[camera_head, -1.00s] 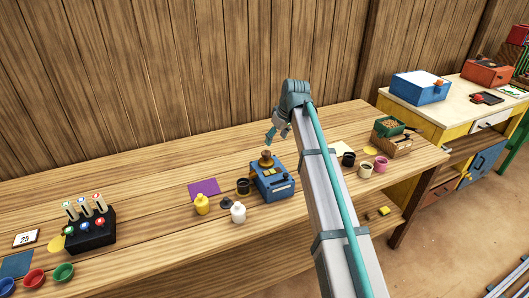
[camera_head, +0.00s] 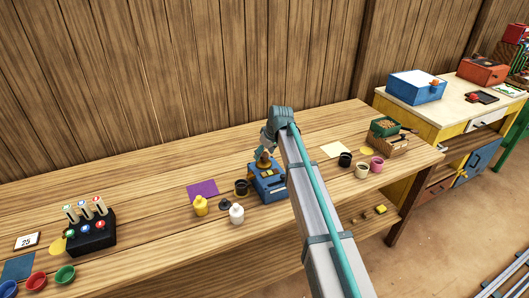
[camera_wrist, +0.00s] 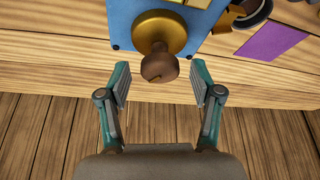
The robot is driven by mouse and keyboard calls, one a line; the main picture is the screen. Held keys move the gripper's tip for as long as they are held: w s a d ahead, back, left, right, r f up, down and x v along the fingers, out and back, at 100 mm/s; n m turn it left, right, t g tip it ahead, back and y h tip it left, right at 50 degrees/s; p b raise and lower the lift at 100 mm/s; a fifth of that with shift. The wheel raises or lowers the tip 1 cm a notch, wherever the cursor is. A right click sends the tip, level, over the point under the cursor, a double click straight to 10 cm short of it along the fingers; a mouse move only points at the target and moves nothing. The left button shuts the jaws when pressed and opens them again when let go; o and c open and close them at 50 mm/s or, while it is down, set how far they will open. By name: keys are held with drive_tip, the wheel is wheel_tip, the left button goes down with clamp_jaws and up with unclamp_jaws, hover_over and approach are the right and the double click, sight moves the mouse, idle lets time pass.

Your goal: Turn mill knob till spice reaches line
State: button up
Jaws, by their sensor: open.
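The mill is a blue box (camera_head: 268,187) on the wooden table, with a brass dome and a brown knob (camera_head: 264,161) on top. In the wrist view the brown knob (camera_wrist: 159,68) stands out from the brass dome (camera_wrist: 160,30), with the blue mill body (camera_wrist: 122,18) behind. My gripper (camera_wrist: 160,84) is open, its fingers apart to the left and right of the knob's end, with gaps on both sides. In the head view my gripper (camera_head: 266,148) is just above the knob and partly hides it. No spice level or line can be made out.
A black switch box (camera_head: 92,234) is at left; small cups (camera_head: 362,170) are at right.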

drive_tip(key=shift+c, duration=0.2)
drive_tip(key=c, duration=1.1)
drive_tip(key=shift+a+m+t+h+b, duration=0.1)
drive_tip(key=shift+m+t+h+b, duration=0.2)
drive_tip(key=shift+m, duration=0.7)
drive_tip(key=shift+m+t+h+b, duration=0.15)
drive_tip(key=shift+m+h, duration=0.25)
drive_tip(key=shift+m, duration=0.6)
drive_tip(key=o, duration=1.1)
drive_tip(key=shift+o, duration=0.2)
drive_tip(key=v, duration=1.2)
drive_tip(key=shift+w, duration=0.1)
